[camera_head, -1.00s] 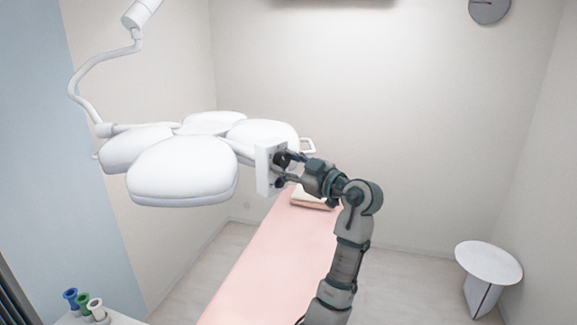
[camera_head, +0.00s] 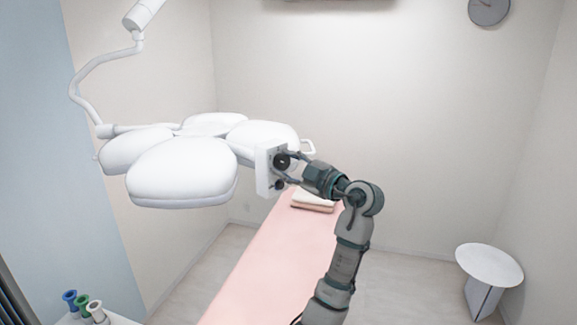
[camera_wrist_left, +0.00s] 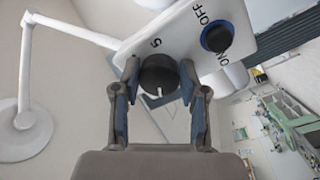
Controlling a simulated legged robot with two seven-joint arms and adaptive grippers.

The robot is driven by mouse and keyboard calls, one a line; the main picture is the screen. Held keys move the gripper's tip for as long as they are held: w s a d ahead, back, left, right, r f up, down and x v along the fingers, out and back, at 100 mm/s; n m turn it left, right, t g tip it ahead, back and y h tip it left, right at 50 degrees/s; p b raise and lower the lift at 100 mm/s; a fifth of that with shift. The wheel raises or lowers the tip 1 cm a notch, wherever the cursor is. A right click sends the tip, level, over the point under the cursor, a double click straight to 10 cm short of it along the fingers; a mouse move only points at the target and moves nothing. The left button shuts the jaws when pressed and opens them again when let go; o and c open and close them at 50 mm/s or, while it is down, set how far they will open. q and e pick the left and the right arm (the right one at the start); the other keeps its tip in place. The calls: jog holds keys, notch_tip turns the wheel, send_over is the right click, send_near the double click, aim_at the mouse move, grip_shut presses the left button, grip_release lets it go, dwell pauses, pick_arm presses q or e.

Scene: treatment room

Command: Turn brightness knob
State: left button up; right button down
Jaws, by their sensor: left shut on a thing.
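The brightness knob is a black round dial (camera_wrist_left: 160,74) with a white pointer mark, on a white control panel (camera_wrist_left: 140,38) marked "5". In the head view the knob (camera_head: 281,161) sits on the panel (camera_head: 263,172) at the lamp's right side. My left gripper (camera_wrist_left: 157,85) is shut on this knob, one finger on each side of it. In the head view my left gripper (camera_head: 287,168) reaches the panel from the right. A second black knob with a blue ring (camera_wrist_left: 217,37) sits beside it, marked ON and OFF. My right gripper is not in view.
The white surgical lamp (camera_head: 182,172) hangs from a curved arm at left. A pink treatment bed (camera_head: 268,262) with a folded towel (camera_head: 313,201) lies below. A round white side table (camera_head: 489,264) stands at right. Wall space right of my arm is clear.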

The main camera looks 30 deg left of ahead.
pick_arm(q)
jog(key=shift+f, duration=0.15)
jog(key=o, duration=1.1)
jog(key=shift+w, duration=0.15)
jog(key=shift+o, duration=0.2)
jog(key=v, duration=1.2)
jog(key=shift+a, duration=0.1)
